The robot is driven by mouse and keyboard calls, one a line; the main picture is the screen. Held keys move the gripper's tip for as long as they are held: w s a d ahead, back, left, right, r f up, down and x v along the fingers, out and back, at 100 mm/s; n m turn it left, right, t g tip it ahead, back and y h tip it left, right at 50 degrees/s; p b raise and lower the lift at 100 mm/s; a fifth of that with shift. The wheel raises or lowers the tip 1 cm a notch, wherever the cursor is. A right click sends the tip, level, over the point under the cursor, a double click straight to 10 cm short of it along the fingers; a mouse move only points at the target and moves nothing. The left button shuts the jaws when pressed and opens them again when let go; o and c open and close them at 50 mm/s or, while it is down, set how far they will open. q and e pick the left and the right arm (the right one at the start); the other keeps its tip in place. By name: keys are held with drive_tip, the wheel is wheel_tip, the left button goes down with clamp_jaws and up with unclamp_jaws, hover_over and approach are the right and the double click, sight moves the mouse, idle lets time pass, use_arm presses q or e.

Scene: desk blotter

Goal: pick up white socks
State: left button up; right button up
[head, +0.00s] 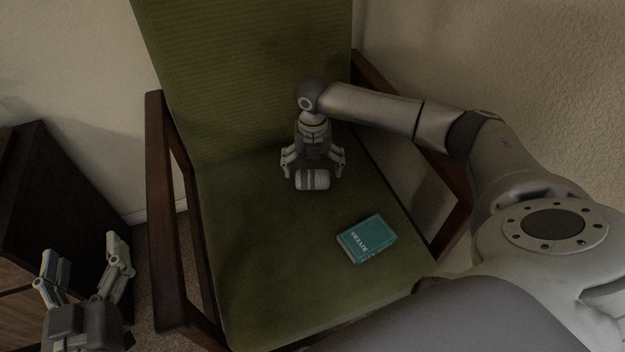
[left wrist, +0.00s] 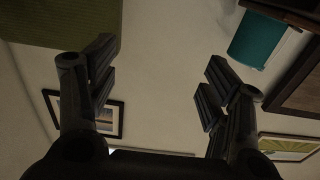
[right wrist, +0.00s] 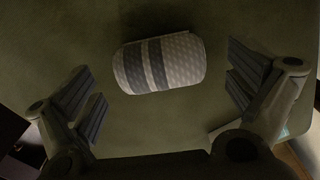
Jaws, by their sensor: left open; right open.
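The white socks (head: 313,180) are a rolled bundle with grey stripes, lying on the green chair seat (head: 265,260). My right gripper (head: 313,174) is open over the seat, with its fingers on either side of the bundle in the head view. In the right wrist view the socks (right wrist: 160,63) lie ahead of and between the open fingertips (right wrist: 160,85), with space on both sides. My left gripper (head: 84,255) is open and empty at the lower left, outside the chair. The left wrist view shows its fingers apart (left wrist: 160,80) with nothing between them.
A teal book (head: 367,239) lies on the seat to the lower right of the socks. Wooden armrests (head: 165,210) flank the chair, and its green backrest (head: 245,70) rises behind. A dark cabinet (head: 50,185) stands at the left. The left front of the seat is clear.

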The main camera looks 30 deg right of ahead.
sight(313, 171)
drive_tip(key=shift+f+b, duration=0.5)
drive_tip(key=shift+f, duration=1.1)
use_arm(q)
drive_tip(key=r+t, duration=0.2)
drive_tip(key=r, duration=0.1)
drive_tip(key=r+t+h, duration=0.1)
drive_tip(key=r, duration=0.1)
drive_tip(key=shift+s+d+r, duration=0.25)
drive_tip(key=shift+s+d, duration=0.05)
drive_tip(key=shift+s, duration=0.05)
use_arm(e)
drive_tip(key=shift+c, duration=0.4)
drive_tip(key=c, duration=1)
drive_tip(key=shift+r, duration=0.1)
